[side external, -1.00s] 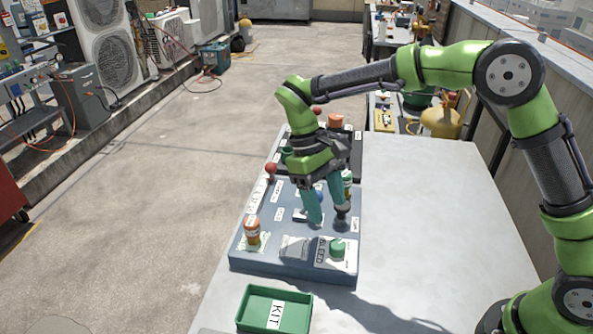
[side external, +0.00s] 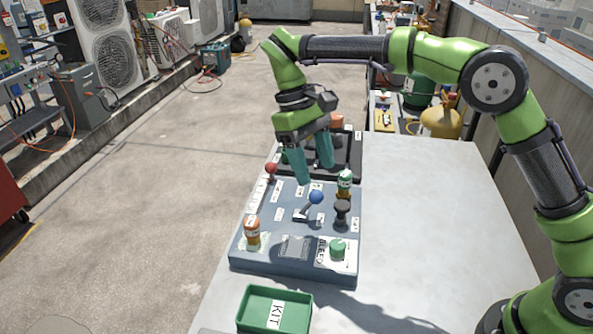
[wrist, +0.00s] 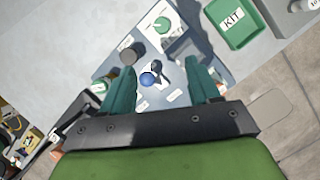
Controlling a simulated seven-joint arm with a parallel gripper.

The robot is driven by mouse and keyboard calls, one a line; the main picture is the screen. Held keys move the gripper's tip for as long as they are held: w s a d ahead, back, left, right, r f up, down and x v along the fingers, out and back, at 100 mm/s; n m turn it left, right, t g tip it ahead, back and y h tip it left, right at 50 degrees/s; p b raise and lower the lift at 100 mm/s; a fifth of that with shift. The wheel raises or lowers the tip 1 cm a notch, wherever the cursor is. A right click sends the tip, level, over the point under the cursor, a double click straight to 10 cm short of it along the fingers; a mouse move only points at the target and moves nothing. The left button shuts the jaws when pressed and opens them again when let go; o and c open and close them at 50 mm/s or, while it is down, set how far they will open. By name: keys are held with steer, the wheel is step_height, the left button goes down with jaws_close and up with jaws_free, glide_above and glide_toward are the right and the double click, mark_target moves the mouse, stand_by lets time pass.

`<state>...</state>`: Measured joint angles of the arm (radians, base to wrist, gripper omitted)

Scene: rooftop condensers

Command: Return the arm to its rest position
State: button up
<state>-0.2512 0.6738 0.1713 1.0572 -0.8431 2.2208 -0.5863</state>
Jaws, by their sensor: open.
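My gripper (side external: 314,172) is open and empty, with its teal fingers pointing down above the back part of the grey-blue panel (side external: 275,262). In the wrist view my gripper (wrist: 162,88) has its fingers spread, with the blue-knobbed lever (wrist: 148,79) between and beyond them. That lever also shows in the side external view, its blue knob (side external: 316,197) just below and in front of the fingers, apart from them. My green arm is bent up and over from its base at the right of the table.
The table's right side (side external: 430,220) is clear.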

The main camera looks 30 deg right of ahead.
steer(key=s+d+r+m+t+y, duration=0.1)
steer(key=s+d+r+m+t, duration=0.1)
steer(key=s+d+t, duration=0.3)
steer(key=s+d+r+m+t+y, duration=0.2)
steer(key=s+d+m+t, duration=0.2)
steer(key=s, duration=1)
steer(key=d+t, duration=0.2)
steer(key=d, duration=0.1)
steer(key=shift+d, duration=0.35)
